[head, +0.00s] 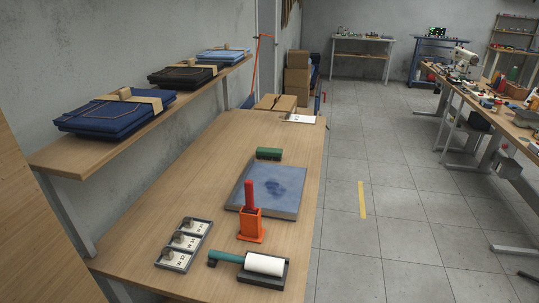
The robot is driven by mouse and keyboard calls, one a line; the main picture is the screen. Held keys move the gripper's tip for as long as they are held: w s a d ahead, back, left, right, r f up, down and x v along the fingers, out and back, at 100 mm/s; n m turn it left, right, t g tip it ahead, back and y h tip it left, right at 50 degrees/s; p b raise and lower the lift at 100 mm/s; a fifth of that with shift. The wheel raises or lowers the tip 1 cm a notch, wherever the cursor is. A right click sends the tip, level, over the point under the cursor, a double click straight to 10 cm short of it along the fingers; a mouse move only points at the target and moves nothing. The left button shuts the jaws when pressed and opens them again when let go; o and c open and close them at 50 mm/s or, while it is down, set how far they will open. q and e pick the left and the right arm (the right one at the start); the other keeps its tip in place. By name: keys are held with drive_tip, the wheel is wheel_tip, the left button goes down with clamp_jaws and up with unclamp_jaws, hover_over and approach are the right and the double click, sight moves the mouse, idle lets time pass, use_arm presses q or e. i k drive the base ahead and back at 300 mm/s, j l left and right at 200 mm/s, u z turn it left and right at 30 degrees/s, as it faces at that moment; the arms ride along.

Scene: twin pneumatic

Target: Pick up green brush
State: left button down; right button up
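The green brush (269,153) lies on the wooden table, just behind the far edge of a grey-framed tray with a blue surface (266,190). It looks like a small green block; its bristles cannot be made out. Nothing covers it from this view. Neither of my grippers is in the head view.
An orange holder (251,225) with a red-handled tool stands before the tray. A white roller (264,264) with a teal handle rests in a dark tray at the front. A three-part tray (184,244) is at left. Folded jeans (117,110) lie on the shelf. The table's left-middle is clear.

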sight(261, 153)
drive_tip(key=k, duration=0.3)
drive_tip(key=k+j+u, duration=0.1)
drive_tip(key=k+u, duration=0.25)
drive_tip(key=k, duration=0.15)
drive_tip(key=k+j+u, duration=0.2)
drive_tip(key=k+u, duration=0.15)
drive_tip(key=i+l+u, duration=0.1)
drive_tip(key=l+u, duration=0.3)
drive_tip(key=i+l+u, duration=0.1)
drive_tip(key=l+u, duration=0.7)
drive_tip(key=l, duration=2.95)
